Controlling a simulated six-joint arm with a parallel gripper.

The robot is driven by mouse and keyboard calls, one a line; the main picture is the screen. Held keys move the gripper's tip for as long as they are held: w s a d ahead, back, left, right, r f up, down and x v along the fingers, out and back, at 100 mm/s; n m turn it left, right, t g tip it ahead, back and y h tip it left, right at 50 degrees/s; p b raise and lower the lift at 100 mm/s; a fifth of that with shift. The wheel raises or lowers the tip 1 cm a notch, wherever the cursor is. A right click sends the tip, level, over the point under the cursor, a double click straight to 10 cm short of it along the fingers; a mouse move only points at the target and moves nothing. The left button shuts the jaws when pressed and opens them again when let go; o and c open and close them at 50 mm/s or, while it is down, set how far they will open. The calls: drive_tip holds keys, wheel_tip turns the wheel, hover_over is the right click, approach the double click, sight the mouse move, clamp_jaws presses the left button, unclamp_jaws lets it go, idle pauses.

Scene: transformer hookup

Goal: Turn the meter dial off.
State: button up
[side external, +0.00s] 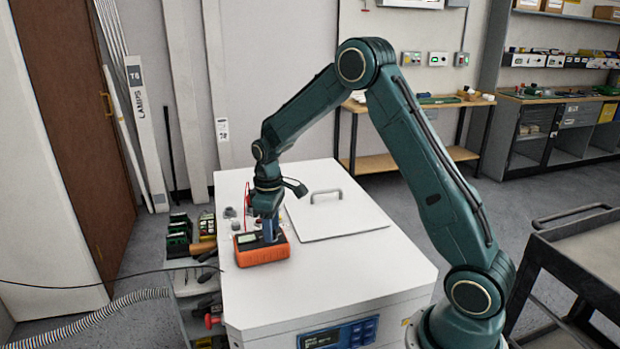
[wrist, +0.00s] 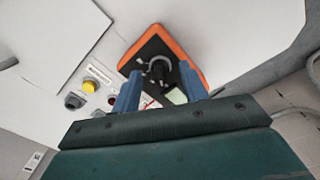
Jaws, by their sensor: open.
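The orange meter (side external: 262,249) with a black face sits on the white cabinet top, near its left edge. In the wrist view the meter (wrist: 201,76) lies just beyond my fingers, with its dark round dial (wrist: 159,68) near the middle of the black face and a pale display (wrist: 176,96) beside it. My gripper (side external: 268,236) points down at the meter in the side view. In the wrist view its two blue fingers (wrist: 161,88) are apart, with the dial showing between and beyond them. I cannot tell whether the fingers touch the meter.
A panel with a handle (side external: 320,196) lies on the cabinet top (side external: 330,270) to the right. A yellow button (wrist: 90,86) and a dark knob (wrist: 75,101) stand beside the meter. A red lead (side external: 247,197) rises behind it. The cabinet's front top is clear.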

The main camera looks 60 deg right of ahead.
wheel_tip(320, 180, up, 13)
idle(0.6)
drive_tip(key=shift+r, duration=0.1)
drive_tip(key=s+a+r+m+t, duration=0.1)
drive_tip(key=s+a+r, duration=0.35)
drive_tip(key=s, duration=0.25)
drive_tip(key=s+a+r+m+t, duration=0.1)
drive_tip(key=s+a+r+t, duration=0.15)
drive_tip(key=s+r, duration=0.35)
drive_tip(key=s+a+f+t, duration=0.1)
drive_tip(key=s+a+f, duration=0.1)
drive_tip(key=s, duration=0.5)
drive_tip(key=s+a+f+m+t, duration=0.1)
drive_tip(key=s+a, duration=0.1)
drive_tip(key=s, duration=0.6)
drive_tip(key=shift+f+m, duration=0.3)
drive_tip(key=shift+f, duration=0.05)
drive_tip(key=shift+a, duration=0.1)
